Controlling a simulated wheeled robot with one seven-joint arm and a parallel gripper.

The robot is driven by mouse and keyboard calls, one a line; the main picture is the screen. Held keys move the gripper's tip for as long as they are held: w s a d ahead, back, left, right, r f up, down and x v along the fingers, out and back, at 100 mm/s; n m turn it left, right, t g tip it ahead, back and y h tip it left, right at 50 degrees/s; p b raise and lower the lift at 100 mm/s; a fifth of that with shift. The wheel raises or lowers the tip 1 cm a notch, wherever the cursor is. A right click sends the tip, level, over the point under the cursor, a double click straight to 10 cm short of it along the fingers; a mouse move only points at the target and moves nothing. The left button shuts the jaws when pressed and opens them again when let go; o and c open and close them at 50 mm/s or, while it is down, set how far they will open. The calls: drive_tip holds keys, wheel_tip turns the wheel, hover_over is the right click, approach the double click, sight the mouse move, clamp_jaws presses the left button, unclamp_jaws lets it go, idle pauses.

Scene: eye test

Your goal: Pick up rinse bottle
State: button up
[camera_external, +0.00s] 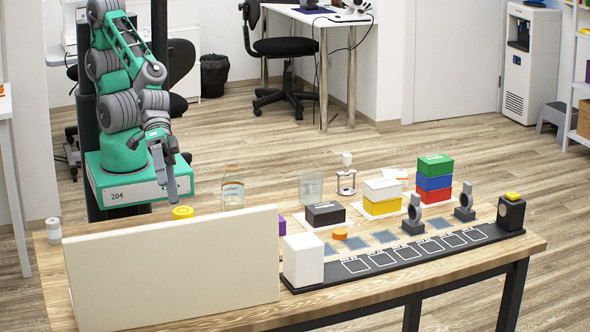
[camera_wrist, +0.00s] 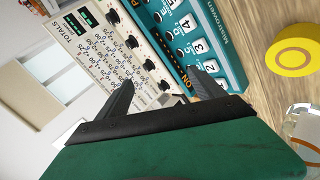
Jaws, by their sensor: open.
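A clear bottle with an orange-and-white label (camera_external: 233,192), which looks like the rinse bottle, stands upright on the table (camera_external: 440,275) behind the white panel (camera_external: 170,275). The panel hides its lower edge. A clear rounded thing with orange lettering at the right edge of the wrist view, probably the same bottle (camera_wrist: 304,126), is partly cut off. My gripper (camera_external: 167,182) is open and empty, pointing down, left of the bottle and apart from it. In the wrist view, both fingers of my gripper (camera_wrist: 160,78) show, with no bottle between them.
A yellow round piece (camera_external: 182,212) sits left of the bottle, also in the wrist view (camera_wrist: 293,57). A control panel with knobs (camera_wrist: 115,45) and a teal button panel (camera_wrist: 200,40) lie beyond my fingers. A clear beaker (camera_external: 311,187) and black box (camera_external: 325,214) stand right.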

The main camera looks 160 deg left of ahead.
drive_tip(key=w+a+f+n+t+y+b, duration=0.1)
drive_tip(key=w+a+n+t+y+b, duration=0.2)
drive_tip(key=a+n, duration=0.6)
drive_tip(key=n+t+y+b, duration=0.25)
drive_tip(key=n+y, duration=0.75)
drive_tip(key=n, duration=0.9)
hover_over(242, 197)
drive_tip(key=d, duration=0.2)
drive_tip(key=shift+w+a+r+g, duration=0.2)
drive_tip(key=shift+a+r+g, duration=0.05)
drive_tip(key=s+f+n, duration=0.1)
drive_tip(key=s+f+n+g+y+b, duration=0.1)
drive_tip(key=f, duration=0.1)
drive_tip(key=s+f+n+b, duration=0.1)
drive_tip(key=f, duration=0.1)
drive_tip(key=shift+s+a+f+n+g, duration=0.1)
drive_tip(key=shift+a+f+n+g, duration=0.05)
drive_tip(key=shift+a+n+g, duration=0.2)
drive_tip(key=shift+g, duration=0.45)
drive_tip(key=f, duration=0.1)
drive_tip(key=d+f, duration=0.1)
drive_tip(key=f, duration=0.1)
drive_tip(key=s+f, duration=0.1)
drive_tip(key=shift+d+f+b, duration=0.35)
drive_tip(key=shift+d, duration=0.05)
drive_tip(key=shift+f, duration=0.1)
drive_tip(key=shift+p+x, duration=0.85)
drive_tip(key=shift+x, duration=1.55)
drive_tip(key=shift+c, duration=0.4)
